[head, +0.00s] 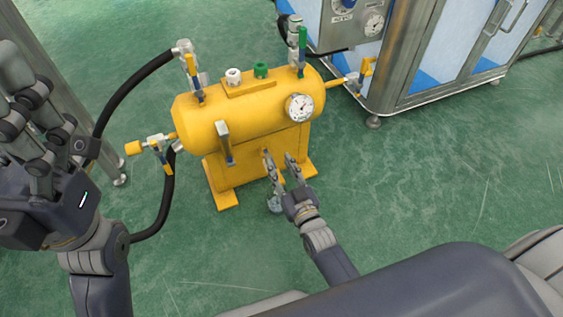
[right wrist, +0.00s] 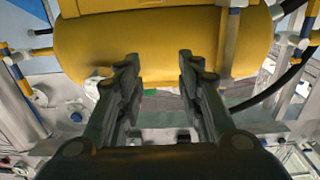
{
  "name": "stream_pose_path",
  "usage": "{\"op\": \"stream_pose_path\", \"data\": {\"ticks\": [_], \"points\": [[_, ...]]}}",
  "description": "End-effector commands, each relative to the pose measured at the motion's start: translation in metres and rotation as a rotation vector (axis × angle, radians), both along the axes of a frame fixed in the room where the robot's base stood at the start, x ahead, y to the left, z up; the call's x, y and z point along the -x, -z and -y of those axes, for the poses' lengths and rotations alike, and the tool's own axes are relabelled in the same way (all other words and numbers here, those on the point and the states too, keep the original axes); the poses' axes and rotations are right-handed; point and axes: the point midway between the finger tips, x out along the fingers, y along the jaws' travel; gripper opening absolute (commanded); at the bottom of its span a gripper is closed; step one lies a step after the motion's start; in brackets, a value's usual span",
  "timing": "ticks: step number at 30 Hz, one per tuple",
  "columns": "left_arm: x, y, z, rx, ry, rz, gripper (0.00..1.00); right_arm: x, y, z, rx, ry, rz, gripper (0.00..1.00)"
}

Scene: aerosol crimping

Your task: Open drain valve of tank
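The yellow tank (head: 245,115) stands on the green floor, with a round gauge (head: 299,107) on its front right. Its yellow body (right wrist: 150,45) fills the upper middle of the right wrist view. My right gripper (head: 278,157) is open, its fingers apart and pointing at the tank's lower front. No held object shows between them. A small yellow part (right wrist: 103,72) shows beside the left finger in the wrist view; I cannot tell whether it is the drain valve.
A black hose (head: 130,85) loops left of the tank. A yellow-handled side valve (head: 159,148) sticks out left, and another (head: 362,76) right. A metal-framed cabinet (head: 445,50) stands behind right. The floor right of the tank is clear.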

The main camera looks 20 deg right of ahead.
Motion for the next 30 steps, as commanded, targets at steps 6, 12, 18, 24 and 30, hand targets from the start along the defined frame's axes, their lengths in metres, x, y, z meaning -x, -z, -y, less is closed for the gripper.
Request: {"op": "stream_pose_path", "data": {"ticks": [6,12,18,24,30], "points": [[0.0,0.0,0.0,-0.001,0.0,0.0,0.76,0.0,-0.021,0.0,-0.001,0.0,-0.001,0.34],[0.0,0.0,0.0,-0.001,0.0,0.0,0.76,0.0,-0.026,0.0,0.0,0.0,-0.001,0.34],[0.0,0.0,0.0,-0.001,0.0,0.0,0.76,0.0,-0.026,0.0,-0.001,0.0,-0.001,0.34],[0.0,0.0,0.0,-0.001,0.0,0.0,0.76,0.0,-0.026,0.0,-0.001,0.0,-0.001,0.34],[-0.001,0.0,0.0,0.0,0.0,-0.008,0.76,0.0,-0.049,-0.002,-0.004,-0.005,0.047,0.34]]}}
